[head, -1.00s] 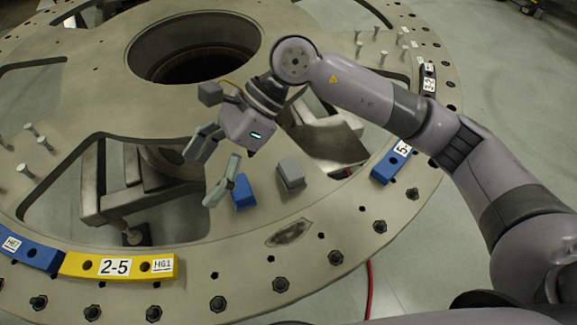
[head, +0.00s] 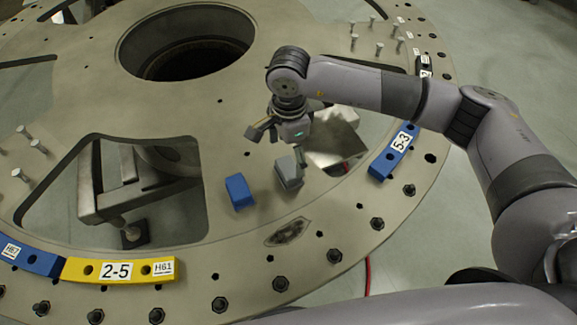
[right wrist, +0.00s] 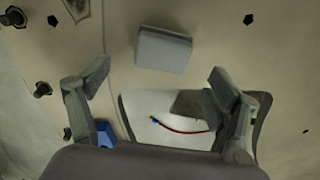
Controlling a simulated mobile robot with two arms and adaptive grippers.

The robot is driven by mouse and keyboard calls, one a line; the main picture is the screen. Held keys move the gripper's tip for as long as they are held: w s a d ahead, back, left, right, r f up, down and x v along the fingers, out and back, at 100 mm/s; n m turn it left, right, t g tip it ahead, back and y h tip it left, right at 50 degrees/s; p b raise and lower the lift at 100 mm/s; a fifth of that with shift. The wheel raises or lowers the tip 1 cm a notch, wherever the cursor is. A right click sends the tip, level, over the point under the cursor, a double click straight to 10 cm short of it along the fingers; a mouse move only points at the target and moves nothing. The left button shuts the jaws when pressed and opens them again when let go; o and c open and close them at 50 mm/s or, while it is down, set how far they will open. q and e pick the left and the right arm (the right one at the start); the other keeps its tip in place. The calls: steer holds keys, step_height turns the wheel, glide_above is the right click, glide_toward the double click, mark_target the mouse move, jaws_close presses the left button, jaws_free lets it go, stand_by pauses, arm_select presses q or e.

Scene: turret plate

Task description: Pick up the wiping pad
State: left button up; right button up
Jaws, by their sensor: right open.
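A grey block (head: 289,174), which looks like the wiping pad, lies on the turret plate (head: 225,130). A blue block (head: 239,191) lies to its left; the pictures do not label either one. My right gripper (head: 277,146) is open and empty, above and just behind the grey block in the head view. In the right wrist view the grey block (right wrist: 163,52) shows above the gap between the open fingers (right wrist: 158,82), apart from them. My left gripper is not in view.
Cut-outs open to the left and behind the grey block; a large round hole (head: 186,45) is farther back. Bolts (head: 280,284) line the rim, with yellow (head: 118,270) and blue (head: 394,152) labelled segments.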

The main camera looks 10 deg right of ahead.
mark_target(288, 166)
steer(key=shift+f, duration=0.75)
steer(key=f+p, duration=0.2)
steer(key=f, duration=0.2)
steer(key=shift+w+p, duration=0.2)
steer(key=shift+p, duration=0.15)
steer(key=shift+f, duration=0.65)
steer(key=shift+c, duration=0.4)
steer(key=c, duration=1.2)
